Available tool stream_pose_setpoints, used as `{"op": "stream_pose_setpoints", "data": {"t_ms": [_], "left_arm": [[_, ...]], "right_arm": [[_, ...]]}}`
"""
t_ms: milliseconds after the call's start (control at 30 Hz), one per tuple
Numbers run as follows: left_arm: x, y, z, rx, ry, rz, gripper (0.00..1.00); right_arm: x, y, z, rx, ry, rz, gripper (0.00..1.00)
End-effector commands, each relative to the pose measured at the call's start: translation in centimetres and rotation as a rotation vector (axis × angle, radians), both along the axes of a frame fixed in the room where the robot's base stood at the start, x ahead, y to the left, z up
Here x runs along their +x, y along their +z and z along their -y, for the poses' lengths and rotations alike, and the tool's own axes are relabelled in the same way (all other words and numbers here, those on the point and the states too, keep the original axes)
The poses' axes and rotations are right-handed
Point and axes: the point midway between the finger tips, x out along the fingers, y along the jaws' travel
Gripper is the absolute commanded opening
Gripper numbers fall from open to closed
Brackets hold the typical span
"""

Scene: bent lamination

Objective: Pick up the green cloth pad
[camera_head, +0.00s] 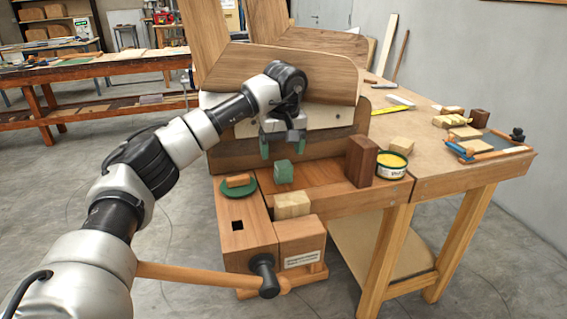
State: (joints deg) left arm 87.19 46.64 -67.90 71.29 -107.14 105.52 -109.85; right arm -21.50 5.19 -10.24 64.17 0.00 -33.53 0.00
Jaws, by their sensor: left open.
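A small green block-shaped pad (283,172), which looks like the cloth pad, stands on the wooden bench vise top, near the bent panel. My left gripper (283,147) is above it with its two green-tipped fingers apart and pointing down. Nothing is between the fingers, and the pad shows just below them. I cannot tell the exact height gap. My right gripper is not in view.
Left of the pad, a round green dish (242,194) holds an orange-brown block (238,180). A dark brown block (360,161) and a yellow tin (391,165) stand right. The bent wooden panel (280,75) rises behind.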

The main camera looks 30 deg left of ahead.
Motion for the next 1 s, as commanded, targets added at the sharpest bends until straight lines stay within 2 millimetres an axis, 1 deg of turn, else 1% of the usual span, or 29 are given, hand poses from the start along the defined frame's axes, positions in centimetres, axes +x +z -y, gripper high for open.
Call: {"op": "stream_pose_setpoints", "data": {"t_ms": [100,267,533,633,800,867,1000], "left_arm": [[0.1,-1.5,-0.1,0.001,0.000,-0.003,0.77],[0.3,-2.7,-0.2,0.001,0.000,-0.002,0.77],[0.8,-6.5,-0.2,0.000,0.000,-0.003,0.77],[0.9,-7.1,-0.3,-0.001,0.000,-0.001,0.77],[0.9,-7.1,-0.3,0.000,0.000,0.000,0.77],[0.9,-7.1,-0.3,0.000,0.000,0.000,0.69],[0.9,-7.0,-0.3,-0.001,0.000,-0.001,0.47]], "right_arm": [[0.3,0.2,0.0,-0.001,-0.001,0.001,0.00],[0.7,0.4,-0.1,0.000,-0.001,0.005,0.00],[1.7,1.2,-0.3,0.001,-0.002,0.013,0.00],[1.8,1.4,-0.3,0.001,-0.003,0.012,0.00],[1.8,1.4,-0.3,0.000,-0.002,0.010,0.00],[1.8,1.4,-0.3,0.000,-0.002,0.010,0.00],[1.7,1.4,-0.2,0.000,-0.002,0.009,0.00]]}}
